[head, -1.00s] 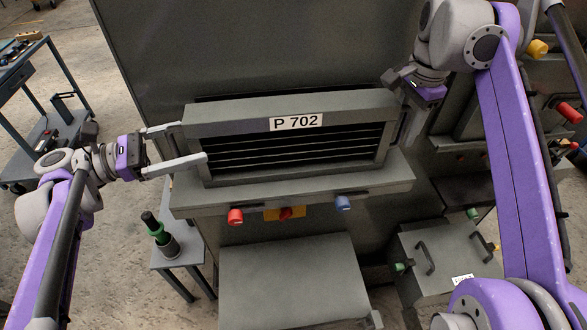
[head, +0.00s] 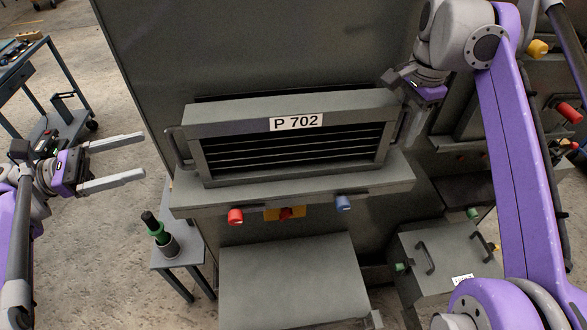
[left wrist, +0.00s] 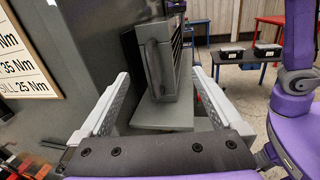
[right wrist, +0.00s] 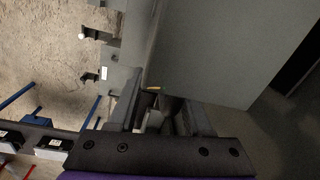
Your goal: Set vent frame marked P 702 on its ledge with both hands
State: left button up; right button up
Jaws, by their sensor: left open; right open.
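The grey vent frame (head: 293,120), with dark louvres and a P 702 label, stands upright on the ledge (head: 300,190) at the front of the cabinet. A dark gap shows along its top rear edge. Its left handle (head: 178,147) is free; the frame's end and this handle (left wrist: 155,68) also show in the left wrist view. My left gripper (head: 142,156) is open and empty, clear to the left of the handle. My right gripper (head: 408,112) is open at the frame's right end, close to the handle there. Its fingers are partly hidden, so contact is unclear.
Red and blue knobs (head: 235,216) (head: 343,202) and a red-yellow switch (head: 285,213) sit under the ledge. A small stand (head: 185,255) with a green-and-black tool (head: 157,230) is at lower left. A handled grey box (head: 440,265) is at lower right.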

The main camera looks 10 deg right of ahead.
aim_at(412, 111)
jog(key=shift+r, duration=0.1)
pick_arm(q)
jog(key=shift+s+a, duration=0.1)
jog(key=shift+a, duration=0.5)
pick_arm(e)
jog(key=shift+s+r, duration=0.15)
jog(key=shift+r, duration=1.7)
jog(key=shift+s+r, duration=0.15)
jog(key=shift+r, duration=1.65)
pick_arm(q)
jog(key=shift+d, duration=0.1)
pick_arm(e)
jog(key=shift+d+f, duration=0.1)
